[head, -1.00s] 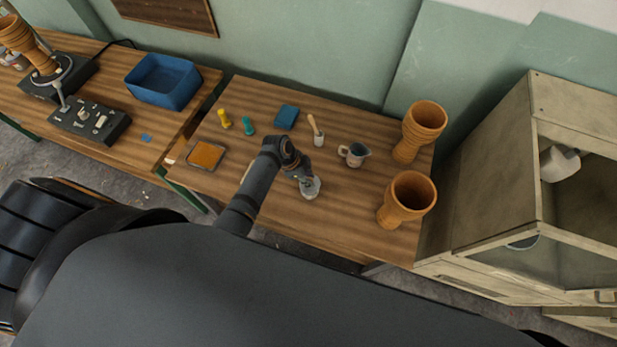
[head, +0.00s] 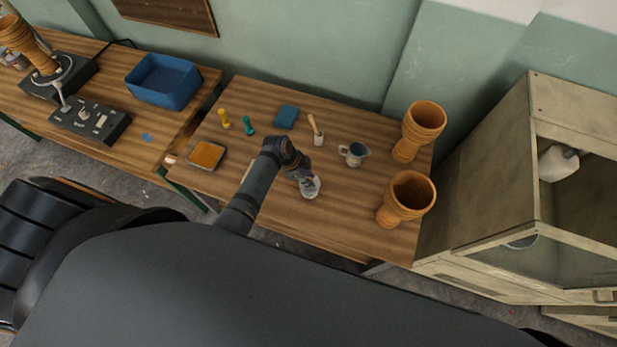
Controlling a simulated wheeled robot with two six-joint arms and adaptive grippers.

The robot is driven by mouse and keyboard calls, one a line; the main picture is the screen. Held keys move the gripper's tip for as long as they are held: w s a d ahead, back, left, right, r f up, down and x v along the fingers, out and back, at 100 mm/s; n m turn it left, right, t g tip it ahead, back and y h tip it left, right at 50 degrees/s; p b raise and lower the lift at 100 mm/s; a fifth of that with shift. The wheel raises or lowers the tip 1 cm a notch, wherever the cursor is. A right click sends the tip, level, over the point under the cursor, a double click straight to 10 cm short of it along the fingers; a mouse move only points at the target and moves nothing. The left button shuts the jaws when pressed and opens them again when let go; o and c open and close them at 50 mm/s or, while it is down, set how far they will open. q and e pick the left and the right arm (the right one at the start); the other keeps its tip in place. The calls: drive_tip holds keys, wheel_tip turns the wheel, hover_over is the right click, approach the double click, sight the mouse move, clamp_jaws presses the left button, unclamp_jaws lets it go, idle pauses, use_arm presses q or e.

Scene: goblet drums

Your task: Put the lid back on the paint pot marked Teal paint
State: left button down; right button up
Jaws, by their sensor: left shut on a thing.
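My left gripper (head: 307,181) is low over the front middle of the right-hand wooden table, pointing down. It is shut on a small pale grey-white round thing (head: 312,190), partly hidden under the fingers. I cannot tell whether this is a lid alone or a lid with a pot under it. No label reading Teal paint can be read in the head view. My right gripper is not in view.
A jug (head: 354,154) and a white cup holding a wooden-handled tool (head: 318,138) stand behind the gripper.

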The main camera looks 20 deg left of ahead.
use_arm(q)
drive_tip(key=c, duration=0.6)
unclamp_jaws()
drive_tip(key=shift+r, duration=0.15)
wheel_tip(320, 180, up, 7)
drive_tip(key=p, duration=0.7)
clamp_jaws()
idle(0.5)
